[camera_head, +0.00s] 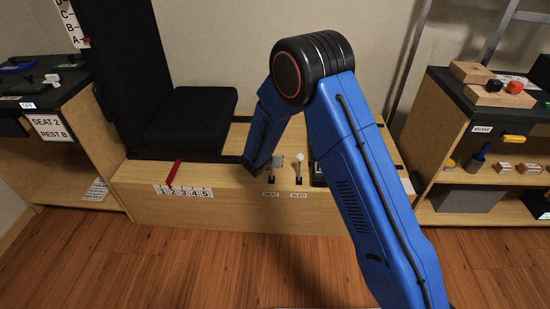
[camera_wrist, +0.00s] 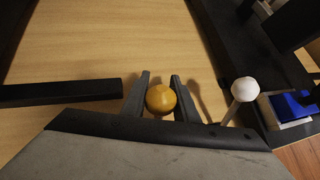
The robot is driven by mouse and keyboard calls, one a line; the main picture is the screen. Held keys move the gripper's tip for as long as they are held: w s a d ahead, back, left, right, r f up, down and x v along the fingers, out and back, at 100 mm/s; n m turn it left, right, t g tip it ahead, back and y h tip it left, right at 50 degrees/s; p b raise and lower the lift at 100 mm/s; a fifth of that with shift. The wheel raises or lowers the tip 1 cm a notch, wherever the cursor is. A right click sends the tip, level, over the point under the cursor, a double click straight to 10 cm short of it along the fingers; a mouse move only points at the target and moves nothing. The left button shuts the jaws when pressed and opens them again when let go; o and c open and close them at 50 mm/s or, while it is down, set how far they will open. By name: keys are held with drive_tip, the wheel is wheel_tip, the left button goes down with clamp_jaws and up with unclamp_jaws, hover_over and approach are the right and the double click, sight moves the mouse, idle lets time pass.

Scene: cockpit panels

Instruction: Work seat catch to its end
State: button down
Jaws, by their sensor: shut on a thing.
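A yellow ball knob (camera_wrist: 160,99) sits between the two dark fingers of my gripper (camera_wrist: 161,95) in the wrist view, and the fingers are shut on it. The knob's shaft is hidden below it. The black seat (camera_head: 190,120) stands on the base at the left. A red pointer (camera_head: 174,174) at its front reaches the number strip (camera_head: 184,192) near 1 and 2.
A white-knobbed lever (camera_head: 298,162) stands close to the right of my gripper, and also shows in the wrist view (camera_wrist: 244,90). A shelf unit (camera_head: 440,110) with blocks and a BRAKE label (camera_head: 482,129) is at the right. Another panel (camera_head: 50,128) stands at the left. The floor in front is clear.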

drive_tip(key=shift+s+f, duration=0.2)
drive_tip(key=shift+f, duration=0.15)
drive_tip(key=c, duration=1.4)
unclamp_jaws()
drive_tip(key=shift+c, duration=0.2)
drive_tip(key=shift+r, duration=0.1)
drive_tip(key=shift+a+r, duration=0.1)
drive_tip(key=shift+r, duration=0.05)
drive_tip(key=v, duration=1.7)
